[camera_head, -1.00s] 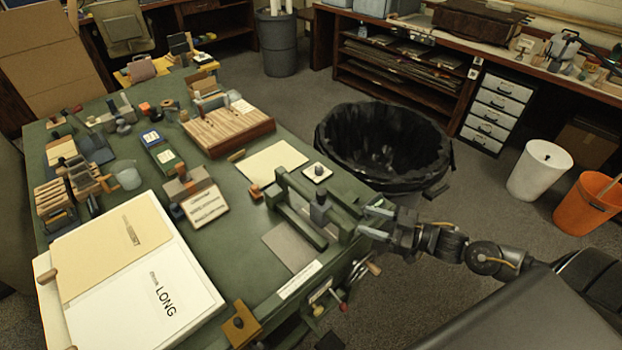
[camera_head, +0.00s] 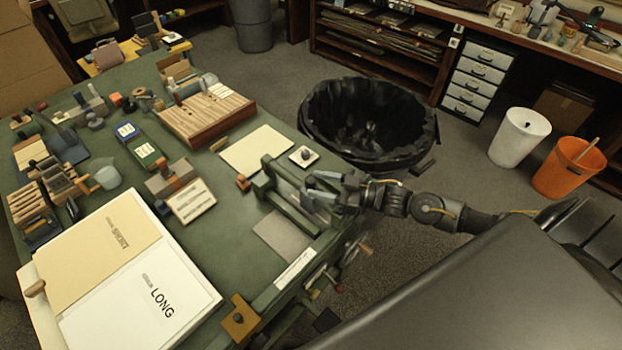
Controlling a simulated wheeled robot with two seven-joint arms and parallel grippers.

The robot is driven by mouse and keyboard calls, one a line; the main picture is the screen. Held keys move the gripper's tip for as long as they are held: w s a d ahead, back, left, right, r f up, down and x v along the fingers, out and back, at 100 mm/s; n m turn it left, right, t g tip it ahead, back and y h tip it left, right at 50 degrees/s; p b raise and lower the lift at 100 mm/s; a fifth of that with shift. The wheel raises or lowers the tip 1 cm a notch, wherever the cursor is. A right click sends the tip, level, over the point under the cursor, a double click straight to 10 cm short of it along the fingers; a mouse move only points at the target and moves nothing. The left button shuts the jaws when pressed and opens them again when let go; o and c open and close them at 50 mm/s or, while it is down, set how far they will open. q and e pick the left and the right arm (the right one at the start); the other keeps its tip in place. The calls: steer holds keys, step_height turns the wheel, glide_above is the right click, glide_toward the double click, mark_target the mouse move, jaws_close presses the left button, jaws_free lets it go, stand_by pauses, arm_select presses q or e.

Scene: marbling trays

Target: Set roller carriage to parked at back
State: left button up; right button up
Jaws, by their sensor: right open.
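The green press frame with two parallel rails (camera_head: 283,207) stands at the right corner of the green table. My right gripper (camera_head: 313,190) reaches in from the right, over the right-hand rail. Its jaws are open and point left. The small dark grey block with an upright knob, which looks like the roller carriage, is largely hidden by the gripper. I cannot tell whether the fingers are around it or touching it. My left gripper is not in view.
A white card with a dark knob (camera_head: 304,156) and a cream sheet (camera_head: 257,150) lie behind the press. A black-lined bin (camera_head: 368,125) stands just beyond the table. A white board marked LONG (camera_head: 140,300) lies at front left. A crank handle (camera_head: 366,248) sticks out in front.

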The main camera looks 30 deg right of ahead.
steer(key=shift+x, duration=1.4)
steer(key=shift+c, duration=0.4)
jaws_close()
